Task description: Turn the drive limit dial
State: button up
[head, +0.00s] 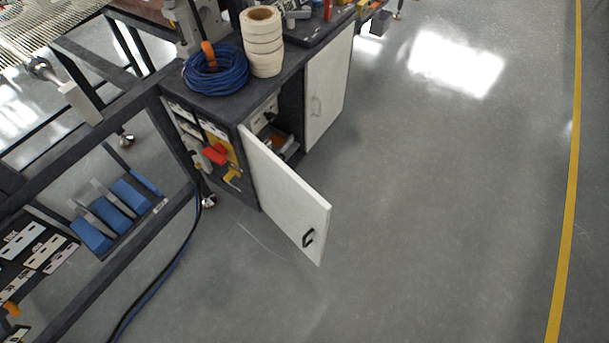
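I cannot make out a drive limit dial in the head view. A dark cabinet (177,94) stands at the upper middle, and its near white door (285,197) hangs wide open with a black handle. Inside the opening is a pale box (264,113) with small dark details, too small to tell what they are. A red part (216,153) and yellow pieces (233,174) show on the cabinet's left end. My gripper is not in view.
A blue cable coil (216,72) and a stack of pale rolls (263,42) sit on the cabinet top. The far white door (328,90) is shut. A dark frame (92,278) holds blue blocks (90,235) at left. A cable (172,263) crosses the floor. The right floor is clear.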

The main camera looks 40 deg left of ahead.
aim_at(270, 116)
jog(key=i, duration=5.25)
jog(key=i+u, duration=0.2)
jog(key=i, duration=0.2)
jog(key=i+l+u, duration=0.2)
jog(key=i, duration=0.2)
jog(key=i+l+u, duration=0.15)
jog(key=i, duration=0.25)
jog(key=u, duration=4.6)
jog(key=i+l+z, duration=0.1)
jog(key=i, duration=0.3)
